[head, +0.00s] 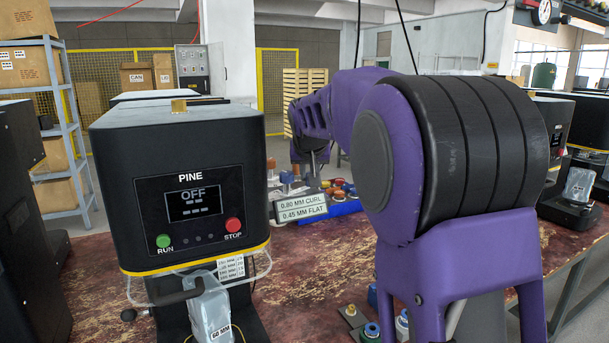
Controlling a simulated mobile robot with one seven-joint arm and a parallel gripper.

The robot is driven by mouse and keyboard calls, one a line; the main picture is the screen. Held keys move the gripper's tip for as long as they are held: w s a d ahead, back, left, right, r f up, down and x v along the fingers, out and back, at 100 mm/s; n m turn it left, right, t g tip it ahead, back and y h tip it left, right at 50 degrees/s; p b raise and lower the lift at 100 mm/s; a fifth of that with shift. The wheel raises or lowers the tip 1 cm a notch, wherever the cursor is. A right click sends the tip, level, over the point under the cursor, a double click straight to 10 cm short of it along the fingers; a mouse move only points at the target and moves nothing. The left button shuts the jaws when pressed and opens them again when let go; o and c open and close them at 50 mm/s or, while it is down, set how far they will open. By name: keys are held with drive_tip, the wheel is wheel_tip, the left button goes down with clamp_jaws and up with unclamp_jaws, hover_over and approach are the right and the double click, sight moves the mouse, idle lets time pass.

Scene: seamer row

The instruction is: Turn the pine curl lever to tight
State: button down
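The machine marked PINE (190,140) stands at the left, a black box with a yellow lower edge and a screen (194,203) reading OFF. A black bent handle (165,301) sticks out below its front, with a knob at its left end. I cannot tell whether this is the curl lever, and no tight mark is readable. A clear pouch (211,310) tagged 60 MM partly covers the area below. My purple arm reaches away across the bench. Its far end (312,160) is small, well right of and behind the machine; its fingers cannot be made out.
A sign (302,206) reads 0.80 MM CURL, 0.45 MM FLAT. Behind it, a blue tray (343,208) and several coloured knobs or caps sit on the worn red bench (300,265). Other black machines stand at both sides. Small round parts (371,331) lie at the front.

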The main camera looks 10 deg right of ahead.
drive_tip(key=shift+s+d+m+g+h+b, duration=0.3)
drive_tip(key=shift+s+m+h+b, duration=0.45)
drive_tip(key=shift+m, duration=0.45)
drive_tip(key=shift+h, duration=0.25)
drive_tip(key=c, duration=0.8)
unclamp_jaws()
drive_tip(key=shift+o, duration=0.2)
drive_tip(key=v, duration=1.7)
drive_tip(key=shift+r+p, duration=0.15)
drive_tip(key=shift+p, duration=0.15)
drive_tip(key=shift+s, duration=0.1)
